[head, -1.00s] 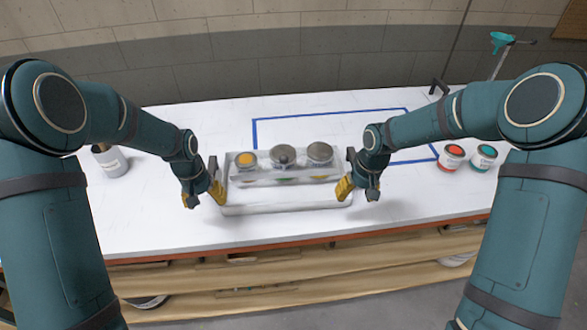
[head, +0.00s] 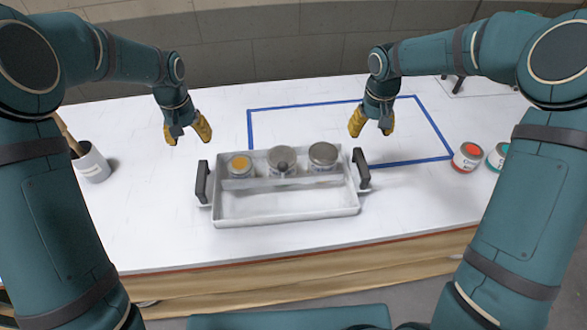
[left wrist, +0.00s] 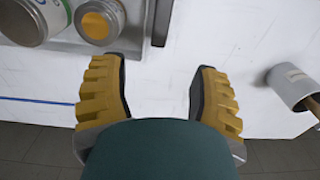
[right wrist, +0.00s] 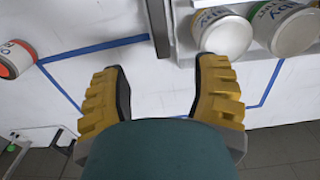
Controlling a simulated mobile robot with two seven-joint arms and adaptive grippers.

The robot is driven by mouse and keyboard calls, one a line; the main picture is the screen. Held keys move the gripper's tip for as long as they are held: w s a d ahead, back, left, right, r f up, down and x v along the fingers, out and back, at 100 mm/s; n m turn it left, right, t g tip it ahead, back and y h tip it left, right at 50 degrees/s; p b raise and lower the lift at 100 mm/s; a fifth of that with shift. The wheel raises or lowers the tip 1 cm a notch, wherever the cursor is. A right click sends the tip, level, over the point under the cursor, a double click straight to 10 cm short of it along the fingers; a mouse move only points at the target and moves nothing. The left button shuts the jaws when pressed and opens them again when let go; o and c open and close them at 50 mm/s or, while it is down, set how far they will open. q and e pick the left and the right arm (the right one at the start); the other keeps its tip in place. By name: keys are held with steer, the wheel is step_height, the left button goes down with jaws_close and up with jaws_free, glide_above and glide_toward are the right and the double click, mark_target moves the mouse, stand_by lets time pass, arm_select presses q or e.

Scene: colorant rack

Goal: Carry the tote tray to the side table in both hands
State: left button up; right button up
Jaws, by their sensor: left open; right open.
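The tote tray (head: 285,208) is a light grey open tray resting level on the white table. It has a dark upright handle at the left end (head: 202,182) and another at the right end (head: 361,168). Several cans, one with an orange-yellow top (head: 240,165), stand in its back compartment; the front compartment looks empty. My left gripper (head: 189,138) is open and empty, above and behind the left handle. My right gripper (head: 371,131) is open and empty, above and behind the right handle. Neither touches the tray. Both wrist views show empty gaps between yellow fingers.
The white table (head: 150,225) has a blue tape outline (head: 320,101) behind the tray. A pale pot with sticks (head: 93,163) stands at the left. A red-topped can (head: 467,157) and a teal-topped can (head: 497,157) stand at the right. The table between them and the tray is clear.

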mark_target(202, 165)
arm_select(q)
step_height(202, 165, down, 14)
steer(key=shift+w, duration=0.1)
arm_select(e)
step_height(202, 165, down, 14)
arm_select(q)
steer(key=shift+c, duration=0.2)
arm_select(e)
steer(key=shift+c, duration=0.2)
arm_select(q)
jaws_close()
arm_select(e)
steer(key=shift+w, duration=0.1)
jaws_close()
steer(key=shift+r, duration=0.1)
